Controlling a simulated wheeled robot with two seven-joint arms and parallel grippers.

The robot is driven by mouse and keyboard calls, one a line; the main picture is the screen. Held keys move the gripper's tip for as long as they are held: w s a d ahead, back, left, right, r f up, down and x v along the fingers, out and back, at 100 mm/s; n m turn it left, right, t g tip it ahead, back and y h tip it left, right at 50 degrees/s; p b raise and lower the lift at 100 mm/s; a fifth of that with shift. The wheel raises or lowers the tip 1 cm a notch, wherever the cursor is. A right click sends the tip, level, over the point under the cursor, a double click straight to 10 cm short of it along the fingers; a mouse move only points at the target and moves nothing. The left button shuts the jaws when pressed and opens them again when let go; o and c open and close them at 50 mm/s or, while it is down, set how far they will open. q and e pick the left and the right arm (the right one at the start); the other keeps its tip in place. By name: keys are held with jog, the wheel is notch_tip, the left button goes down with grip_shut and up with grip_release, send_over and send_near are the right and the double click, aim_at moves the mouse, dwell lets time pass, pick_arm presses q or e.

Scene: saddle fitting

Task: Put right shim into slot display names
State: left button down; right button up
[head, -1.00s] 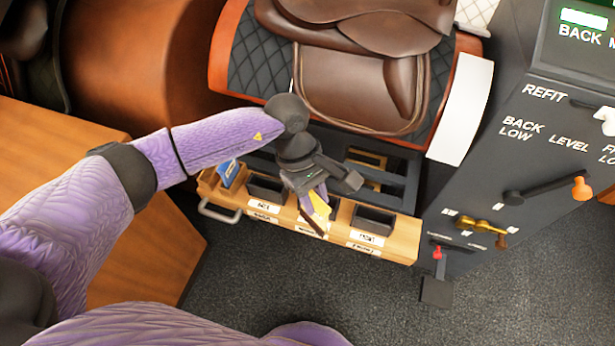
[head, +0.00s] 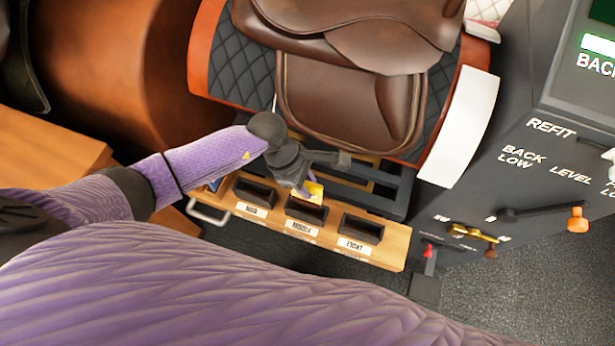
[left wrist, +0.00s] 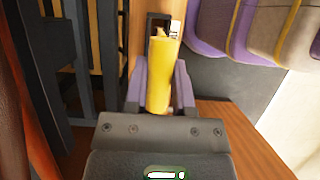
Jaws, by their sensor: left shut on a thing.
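My left gripper (head: 309,190) is shut on a yellow shim (head: 315,194). It holds the shim at the middle slot (head: 306,211) of the wooden tray. In the left wrist view, the yellow shim (left wrist: 160,75) stands between my purple fingers, and a dark slot opening (left wrist: 158,24) with a white label lies beyond it. I cannot tell whether the shim's tip is inside the slot or above it. The tray also has a left slot (head: 255,192) and a right slot (head: 361,228), with white labels in front. The display (head: 598,48) is cut off; "BACK" shows. My right gripper is not in view.
A brown saddle (head: 345,100) sits on a stand behind the tray. A dark panel (head: 530,165) with levers stands on the right. A metal handle (head: 207,213) sticks out at the tray's left end. Dark rails (head: 375,178) run behind the slots.

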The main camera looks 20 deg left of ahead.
aim_at(311, 201)
pick_arm(q)
notch_tip(311, 201, down, 3)
jog(key=shift+f+b, duration=0.1)
jog(key=shift+b, duration=0.95)
notch_tip(311, 201, down, 2)
jog(key=shift+f+b, duration=0.15)
jog(key=shift+b, duration=0.85)
jog(key=shift+f+b, duration=0.65)
jog(key=shift+f, duration=0.15)
jog(key=shift+f+b, duration=0.45)
jog(key=shift+f, duration=0.1)
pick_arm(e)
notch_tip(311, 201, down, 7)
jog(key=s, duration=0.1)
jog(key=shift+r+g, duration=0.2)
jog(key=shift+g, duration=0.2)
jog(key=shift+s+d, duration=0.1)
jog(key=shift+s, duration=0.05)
pick_arm(q)
jog(key=c, duration=0.5)
grip_release()
jog(key=shift+c, duration=0.2)
jog(key=shift+o, duration=0.8)
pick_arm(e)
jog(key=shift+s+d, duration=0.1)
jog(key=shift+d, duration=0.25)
